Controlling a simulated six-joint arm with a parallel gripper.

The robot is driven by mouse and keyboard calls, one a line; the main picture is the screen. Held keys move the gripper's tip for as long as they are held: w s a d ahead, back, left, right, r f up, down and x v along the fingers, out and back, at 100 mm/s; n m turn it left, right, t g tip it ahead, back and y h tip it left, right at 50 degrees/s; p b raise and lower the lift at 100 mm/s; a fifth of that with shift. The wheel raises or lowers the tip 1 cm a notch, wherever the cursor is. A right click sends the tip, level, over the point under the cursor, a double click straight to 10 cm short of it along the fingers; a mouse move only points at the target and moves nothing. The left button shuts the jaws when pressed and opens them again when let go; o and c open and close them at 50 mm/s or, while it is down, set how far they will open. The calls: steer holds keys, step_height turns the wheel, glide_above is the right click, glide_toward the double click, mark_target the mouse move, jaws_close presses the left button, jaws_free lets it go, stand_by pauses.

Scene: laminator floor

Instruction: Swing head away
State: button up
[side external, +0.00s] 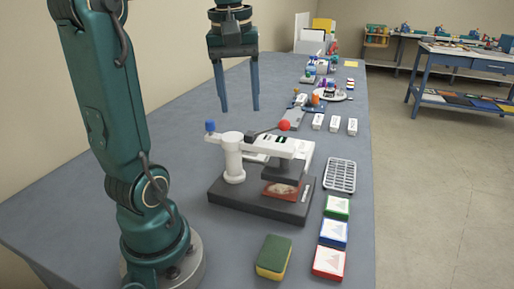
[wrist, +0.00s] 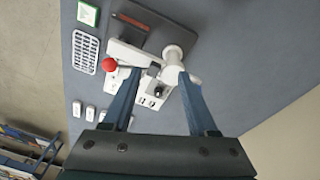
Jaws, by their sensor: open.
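The press on the bench has a dark base (side external: 222,193), a white post (side external: 233,160) and a white swing head (side external: 262,146) reaching right from the post. The head's dark lower block sits above a reddish-brown pad (side external: 281,189) on the base. A lever with a red knob (side external: 284,125) and a blue knob (side external: 210,126) show on top. My gripper (side external: 240,108) is open and empty, pointing down above and behind the press. In the wrist view the red knob (wrist: 109,64) and white post (wrist: 173,55) appear beyond my open fingers (wrist: 158,95).
A grey slotted tray (side external: 340,175) lies right of the press. Green, blue and red boxes (side external: 333,233) line the front right, with a green and yellow sponge (side external: 274,257) beside them. White blocks (side external: 335,124) and other small items stand farther back. The bench left of the press is clear.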

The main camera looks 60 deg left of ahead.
mark_target(210, 121)
steer(key=s+a+n, duration=0.1)
steer(key=a, duration=0.2)
steer(key=s+a+f+n, duration=0.1)
steer(key=a+n, duration=0.1)
steer(key=a, duration=0.2)
steer(key=s+a+f+n+g+h, duration=0.1)
steer(key=a, duration=0.2)
steer(key=shift+a+n, duration=0.15)
steer(key=shift+n, duration=0.25)
steer(key=shift+s+a+f, duration=0.15)
steer(key=shift+s+f, duration=0.05)
steer(key=shift+f, duration=2.5)
jaws_close()
